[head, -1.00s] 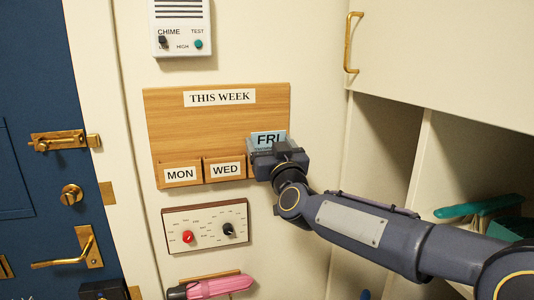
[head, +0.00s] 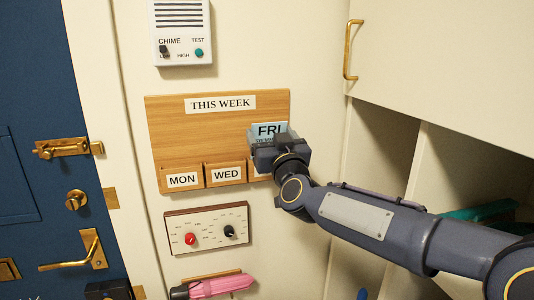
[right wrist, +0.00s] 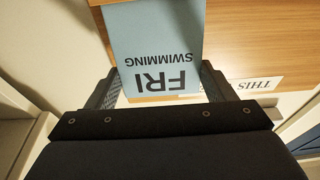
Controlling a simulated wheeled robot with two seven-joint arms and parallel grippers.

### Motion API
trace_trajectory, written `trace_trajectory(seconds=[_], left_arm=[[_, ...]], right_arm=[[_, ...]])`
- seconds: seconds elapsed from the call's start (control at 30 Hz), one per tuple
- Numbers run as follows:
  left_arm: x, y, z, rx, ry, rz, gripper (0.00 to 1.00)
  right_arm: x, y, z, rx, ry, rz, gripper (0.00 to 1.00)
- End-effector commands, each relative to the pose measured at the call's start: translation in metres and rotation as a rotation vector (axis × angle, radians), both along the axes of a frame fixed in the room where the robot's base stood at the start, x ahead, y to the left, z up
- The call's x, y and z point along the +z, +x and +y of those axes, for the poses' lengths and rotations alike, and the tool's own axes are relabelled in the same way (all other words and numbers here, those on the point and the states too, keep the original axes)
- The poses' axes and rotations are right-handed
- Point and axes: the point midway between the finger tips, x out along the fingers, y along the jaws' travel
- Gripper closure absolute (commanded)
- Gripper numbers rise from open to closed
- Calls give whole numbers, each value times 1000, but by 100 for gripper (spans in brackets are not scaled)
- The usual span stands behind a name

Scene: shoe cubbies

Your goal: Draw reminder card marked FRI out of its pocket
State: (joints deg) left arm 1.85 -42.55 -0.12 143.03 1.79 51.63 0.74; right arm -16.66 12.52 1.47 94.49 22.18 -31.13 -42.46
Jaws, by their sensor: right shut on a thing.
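The pale blue FRI card (head: 268,131) stands upright at the right side of the wooden THIS WEEK board (head: 200,135). My right gripper (head: 270,146) is shut on it, in front of the board. In the right wrist view the card (right wrist: 160,42) appears upside down, reading FRI SWIMMING, with a finger at each side edge. The card's lower end runs to the top of that view, so I cannot tell how much is still in the pocket. The gripper hides the pocket in the head view. My left gripper is not in view.
The MON pocket (head: 182,180) and WED pocket (head: 226,174) sit left of the gripper. A dial panel (head: 208,229) is below, with a pink umbrella (head: 222,285) under it. The chime box (head: 181,32) is above. Open cubbies (head: 380,165) lie right.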

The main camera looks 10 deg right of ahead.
Motion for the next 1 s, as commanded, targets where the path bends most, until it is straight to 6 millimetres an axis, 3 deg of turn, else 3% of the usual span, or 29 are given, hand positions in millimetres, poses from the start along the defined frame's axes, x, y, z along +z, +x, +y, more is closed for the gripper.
trace_trajectory(seconds=[0.5,1.0], left_arm=[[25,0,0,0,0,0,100],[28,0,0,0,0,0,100]], right_arm=[[28,-6,-1,-1,0,-1,35],[30,-14,-1,1,-1,-1,35]])
